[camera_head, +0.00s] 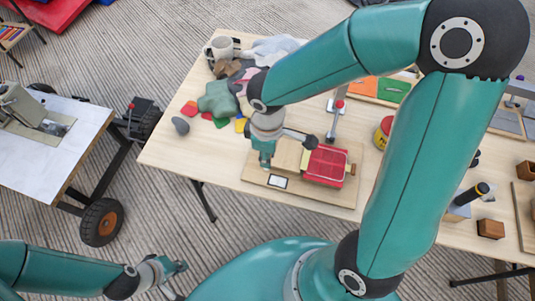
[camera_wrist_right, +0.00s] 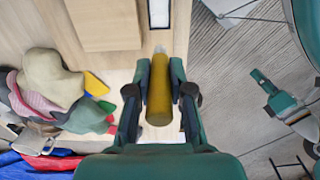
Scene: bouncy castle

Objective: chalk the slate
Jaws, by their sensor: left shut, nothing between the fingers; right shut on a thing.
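My right gripper (camera_head: 267,160) points down over the wooden board (camera_head: 340,195) on the table. In the right wrist view it (camera_wrist_right: 160,95) is shut on a mustard-yellow cylinder (camera_wrist_right: 158,100) with a pale tip, probably the chalk. A small pale panel in a dark frame (camera_head: 277,181) lies on the board just beside this gripper; I cannot tell whether it is the slate. A pale panel also shows at the top of the right wrist view (camera_wrist_right: 159,12). The cylinder's tip appears apart from it. My left gripper (camera_head: 177,272) is shut and empty, low at the left, away from the table.
A red tray-like piece (camera_head: 325,165) and a wooden block (camera_wrist_right: 103,22) sit on the board. A red-and-yellow tin (camera_head: 383,132) stands right of the board. A wheeled white table (camera_head: 45,145) stands left.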

